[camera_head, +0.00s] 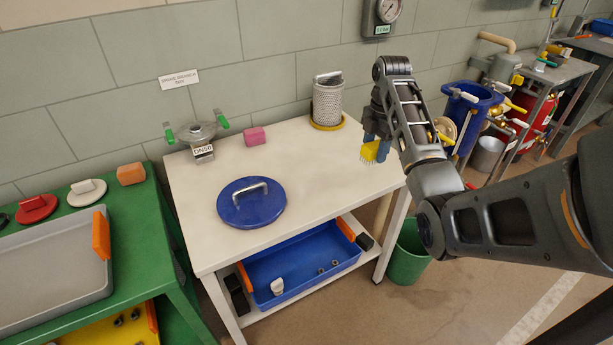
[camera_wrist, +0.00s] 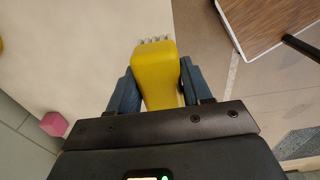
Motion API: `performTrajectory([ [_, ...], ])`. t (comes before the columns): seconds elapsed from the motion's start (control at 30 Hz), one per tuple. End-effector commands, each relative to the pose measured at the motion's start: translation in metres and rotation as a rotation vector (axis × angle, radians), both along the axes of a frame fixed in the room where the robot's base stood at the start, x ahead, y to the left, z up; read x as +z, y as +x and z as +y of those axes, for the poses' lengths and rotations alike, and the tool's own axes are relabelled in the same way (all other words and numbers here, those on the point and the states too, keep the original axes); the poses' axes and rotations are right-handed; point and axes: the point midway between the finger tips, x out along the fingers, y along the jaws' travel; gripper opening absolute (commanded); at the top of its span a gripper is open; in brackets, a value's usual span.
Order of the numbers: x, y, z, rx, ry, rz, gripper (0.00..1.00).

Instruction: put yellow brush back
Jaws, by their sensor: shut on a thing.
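The yellow brush (camera_head: 370,152) is in my gripper (camera_head: 376,140), above the right end of the white table (camera_head: 315,190). Its pale bristles point down in the head view. In the wrist view the brush (camera_wrist: 157,75) sits between the two blue-grey fingers of my gripper (camera_wrist: 154,88), which are shut on its sides. A few bristle tips show at its far end. The brush looks clear of the tabletop, though the exact height is hard to tell.
On the white table are a blue lid (camera_head: 252,208), a pink block (camera_head: 255,136), a clamped fitting (camera_head: 198,140) and a mesh strainer (camera_head: 327,100) on a yellow ring. A blue tray (camera_head: 300,275) is on the shelf below. A green bin (camera_head: 407,255) stands right. The tabletop's front right is clear.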

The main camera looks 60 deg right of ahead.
Motion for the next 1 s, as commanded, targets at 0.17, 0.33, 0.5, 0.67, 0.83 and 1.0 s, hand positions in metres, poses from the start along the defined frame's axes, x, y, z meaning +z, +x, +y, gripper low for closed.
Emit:
performTrajectory([
  [0.17,-0.004,0.021,0.001,0.0,-0.024,0.02,0.25],
  [0.33,-0.019,0.047,0.013,0.002,-0.023,0.022,0.25],
  [0.5,-0.038,0.08,0.028,0.002,-0.023,0.022,0.25],
  [0.67,-0.057,0.107,0.039,0.001,-0.023,0.022,0.25],
  [0.83,-0.067,0.122,0.045,-0.001,-0.024,0.02,0.25],
  [1.0,-0.081,0.124,0.046,-0.003,-0.022,0.022,0.25],
])
